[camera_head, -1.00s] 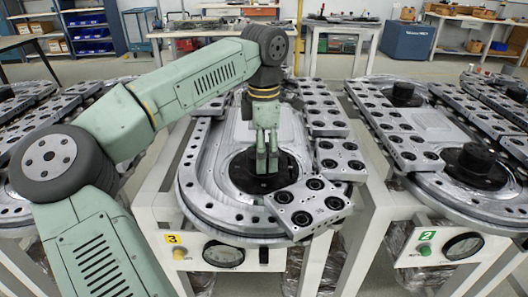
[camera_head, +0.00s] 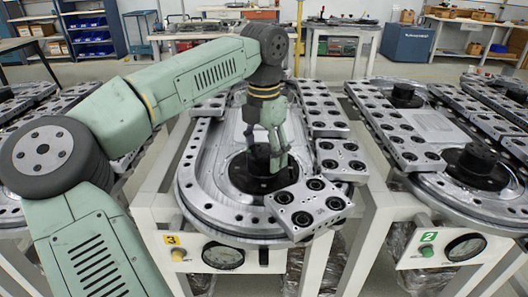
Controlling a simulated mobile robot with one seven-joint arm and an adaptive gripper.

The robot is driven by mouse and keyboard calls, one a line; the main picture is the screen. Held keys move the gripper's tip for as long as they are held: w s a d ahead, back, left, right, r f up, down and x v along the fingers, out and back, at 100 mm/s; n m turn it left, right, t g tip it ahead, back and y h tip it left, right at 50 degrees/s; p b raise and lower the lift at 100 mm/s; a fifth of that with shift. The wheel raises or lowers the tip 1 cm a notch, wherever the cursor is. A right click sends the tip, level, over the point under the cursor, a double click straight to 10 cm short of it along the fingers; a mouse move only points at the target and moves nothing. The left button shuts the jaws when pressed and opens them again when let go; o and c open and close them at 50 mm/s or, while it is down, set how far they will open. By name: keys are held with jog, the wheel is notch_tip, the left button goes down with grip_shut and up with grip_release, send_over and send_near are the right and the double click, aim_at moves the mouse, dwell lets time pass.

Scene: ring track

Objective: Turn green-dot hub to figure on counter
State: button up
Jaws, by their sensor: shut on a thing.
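My gripper (camera_head: 265,157) is shut on the black hub (camera_head: 258,163) in the middle ring track. Its fingers stand on both sides of the hub's upright knob. This track's front has a yellow sign with a 3, a yellow dot (camera_head: 178,254) and a round dial (camera_head: 223,256). The right track's black hub (camera_head: 476,163) stands free. Below it are a green sign with a 2, a green dot (camera_head: 426,251) and another round dial (camera_head: 463,246). Both dials are too small to read.
Drilled metal carriage blocks (camera_head: 308,207) sit on the middle track's front right and right side. More blocks (camera_head: 395,130) line the right track. A narrow gap separates the two white stands. Workbenches and a blue cabinet (camera_head: 408,43) stand behind.

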aim_at(264, 151)
dwell(0.4)
jog(key=o, duration=1.1)
jog(key=shift+o, duration=0.2)
notch_tip(264, 151, up, 12)
